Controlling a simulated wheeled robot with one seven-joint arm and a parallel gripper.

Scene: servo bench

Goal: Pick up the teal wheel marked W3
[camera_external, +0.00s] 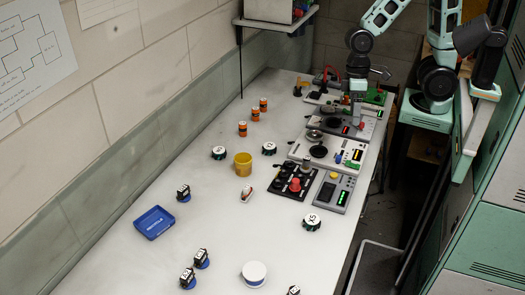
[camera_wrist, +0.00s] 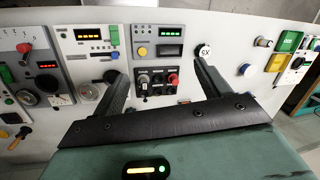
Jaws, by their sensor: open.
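I cannot read a W3 mark in either view. Small white-topped discs with dark green-teal rims stand on the bench: one (camera_external: 219,153) at left of the yellow cup, one (camera_external: 269,148) at right of it, their marks too small to read. A third disc (camera_external: 311,221), nearer the front, carries a mark like X5; a similarly marked disc also shows in the wrist view (camera_wrist: 204,50). My gripper (camera_external: 357,112) is over the panels at the bench's far right. In the wrist view my gripper (camera_wrist: 158,78) has its fingers wide apart, with nothing between them.
Control panels (camera_external: 335,190) with knobs and displays line the bench's right edge. The bench's left-middle is mostly clear.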

